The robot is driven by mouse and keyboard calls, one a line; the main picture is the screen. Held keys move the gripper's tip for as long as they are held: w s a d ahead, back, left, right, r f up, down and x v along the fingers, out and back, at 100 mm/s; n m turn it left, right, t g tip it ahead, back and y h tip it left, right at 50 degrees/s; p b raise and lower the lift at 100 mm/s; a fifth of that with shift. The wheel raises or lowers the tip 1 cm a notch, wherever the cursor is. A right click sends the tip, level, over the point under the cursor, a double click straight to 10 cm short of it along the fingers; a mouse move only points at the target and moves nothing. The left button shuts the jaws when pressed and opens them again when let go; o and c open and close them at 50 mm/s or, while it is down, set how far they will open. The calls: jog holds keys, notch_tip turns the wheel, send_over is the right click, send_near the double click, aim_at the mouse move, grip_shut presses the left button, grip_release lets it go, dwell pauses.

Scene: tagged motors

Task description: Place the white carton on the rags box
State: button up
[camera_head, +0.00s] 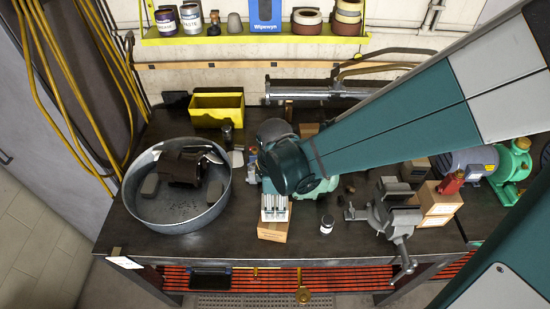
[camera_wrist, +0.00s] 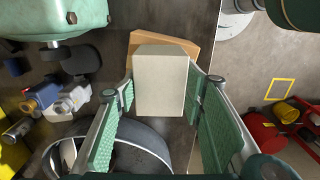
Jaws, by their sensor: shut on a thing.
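The white carton (camera_wrist: 160,85) is between the two green-padded fingers of my gripper (camera_wrist: 160,94) in the wrist view, with a finger at each side. A brown cardboard box (camera_wrist: 188,45) shows just beyond the carton and overlaps it in view. In the head view my gripper (camera_head: 274,205) is over the front middle of the bench, directly above this brown box (camera_head: 273,233). Only a small pale part of the carton (camera_head: 268,216) shows there. I cannot read the box's label, nor tell whether the carton touches the box.
A round metal tub (camera_head: 143,213) with dark parts stands left. A small white-and-dark jar (camera_head: 327,224) and a vise (camera_head: 388,213) stand right. Another cardboard box (camera_head: 438,206) carries a red object. A yellow bin (camera_head: 217,108) sits at the back. The bench's front edge is close.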

aim_at(275, 202)
jog(key=shift+f, duration=0.4)
jog(key=o, duration=0.9)
jog(key=shift+r, duration=0.1)
jog(key=shift+r, duration=0.1)
jog(key=shift+r, duration=6.05)
jog(key=shift+d, duration=0.1)
